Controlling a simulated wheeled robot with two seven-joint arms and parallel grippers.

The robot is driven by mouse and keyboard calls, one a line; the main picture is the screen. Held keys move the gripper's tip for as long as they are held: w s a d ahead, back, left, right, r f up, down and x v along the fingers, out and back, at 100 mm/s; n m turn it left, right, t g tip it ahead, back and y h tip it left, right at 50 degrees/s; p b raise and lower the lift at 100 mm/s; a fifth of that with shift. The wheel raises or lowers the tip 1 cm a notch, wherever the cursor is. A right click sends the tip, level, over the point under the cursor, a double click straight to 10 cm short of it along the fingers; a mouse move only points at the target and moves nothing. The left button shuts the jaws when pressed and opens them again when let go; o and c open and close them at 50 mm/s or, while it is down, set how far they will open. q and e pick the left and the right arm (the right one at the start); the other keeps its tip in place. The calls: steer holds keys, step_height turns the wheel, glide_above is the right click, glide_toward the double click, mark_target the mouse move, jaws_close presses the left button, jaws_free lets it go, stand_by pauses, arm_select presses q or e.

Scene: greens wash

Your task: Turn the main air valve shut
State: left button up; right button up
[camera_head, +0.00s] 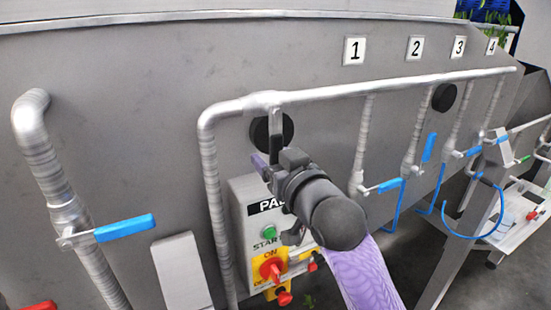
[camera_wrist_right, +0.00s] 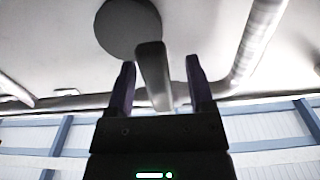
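A grey lever (camera_head: 277,132) hangs down from the long horizontal pipe, at the bend end, in front of a black round disc (camera_head: 262,134). I take it for the main air valve's handle, but no label on it shows. My right gripper (camera_head: 264,168) is at the lever's lower end. In the right wrist view the lever (camera_wrist_right: 153,72) reaches between the two purple fingers of my right gripper (camera_wrist_right: 161,68). The fingers stand apart, with gaps on both sides of the lever. My left gripper is not in view.
Blue-handled valves (camera_head: 389,185) sit on the branch pipes under number plates (camera_head: 355,50). Another blue handle (camera_head: 125,228) is on the left pipe (camera_head: 45,160). A control panel (camera_head: 240,197) with red and green buttons is just below my right gripper.

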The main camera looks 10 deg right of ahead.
steer(key=shift+s, duration=0.1)
steer(key=b+v, duration=0.2)
steer(key=v, duration=0.7)
steer(key=shift+s+d, duration=0.15)
steer(key=shift+s, duration=0.15)
